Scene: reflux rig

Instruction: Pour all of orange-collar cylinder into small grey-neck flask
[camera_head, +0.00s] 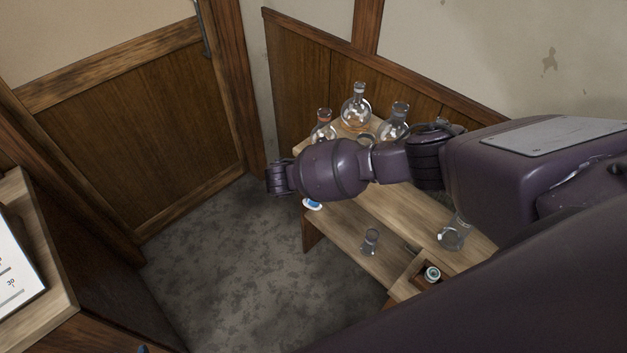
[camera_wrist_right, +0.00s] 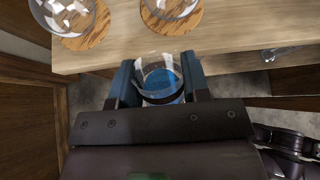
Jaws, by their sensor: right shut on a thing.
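In the right wrist view my right gripper (camera_wrist_right: 158,82) is shut on a clear glass vessel (camera_wrist_right: 160,65) holding blue liquid, just off the table edge. A dark band crosses it; no orange collar can be made out. In the head view my right arm hides most of that hand. A small blue and white patch (camera_head: 313,204) shows below the arm; I cannot tell what it is. Round flasks stand at the back of the table: one with an orange-red neck (camera_head: 323,127), one with a pale neck (camera_head: 355,108), one with a greyish neck (camera_head: 396,122). My left gripper is not in view.
The wooden table (camera_head: 390,205) carries a small glass beaker (camera_head: 371,242), a conical flask (camera_head: 452,235) and a wooden box with a vial (camera_head: 432,273). Cork rings (camera_wrist_right: 88,38) sit under the flasks. Open floor (camera_head: 230,260) lies left of the table.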

